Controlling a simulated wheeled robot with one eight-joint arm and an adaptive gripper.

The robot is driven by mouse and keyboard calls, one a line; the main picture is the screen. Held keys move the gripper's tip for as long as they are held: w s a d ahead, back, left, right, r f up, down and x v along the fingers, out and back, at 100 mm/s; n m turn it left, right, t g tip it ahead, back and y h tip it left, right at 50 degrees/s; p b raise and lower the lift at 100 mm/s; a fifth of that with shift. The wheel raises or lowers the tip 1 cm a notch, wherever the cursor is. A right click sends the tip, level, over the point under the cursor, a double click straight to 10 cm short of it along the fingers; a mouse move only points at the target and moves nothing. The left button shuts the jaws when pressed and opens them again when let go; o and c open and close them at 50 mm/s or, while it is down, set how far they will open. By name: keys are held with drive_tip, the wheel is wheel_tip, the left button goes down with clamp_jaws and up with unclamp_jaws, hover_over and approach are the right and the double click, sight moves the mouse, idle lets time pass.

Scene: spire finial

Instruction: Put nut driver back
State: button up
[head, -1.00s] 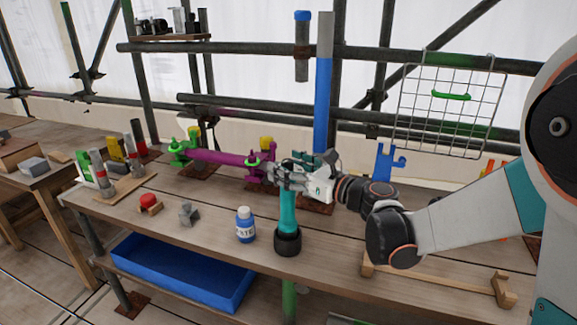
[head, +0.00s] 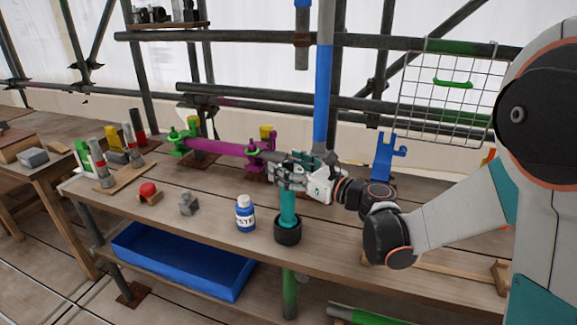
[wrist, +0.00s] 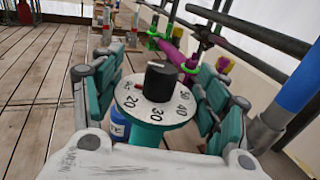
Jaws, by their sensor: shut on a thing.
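The nut driver (head: 289,206) is a teal upright cylinder. In the wrist view its top shows a white numbered dial (wrist: 153,98) with a black knob. My gripper (head: 292,178) is shut on its upper end, with finger pads on both sides of the dial. The driver's lower end is inside the mouth of a black cup (head: 288,234) on the bench. The cup wall hides the tip, so I cannot tell whether it touches the bottom.
A blue-and-white bottle (head: 245,215) stands just left of the cup on the bench (head: 330,245). A grey block (head: 188,204) and a red-topped piece (head: 148,191) are farther left. A magenta clamped tube (head: 220,147) and blue post (head: 322,100) stand behind.

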drive_tip(key=o, duration=1.8)
drive_tip(key=shift+o, duration=1.2)
drive_tip(key=shift+f, duration=0.6)
drive_tip(key=v, duration=0.9)
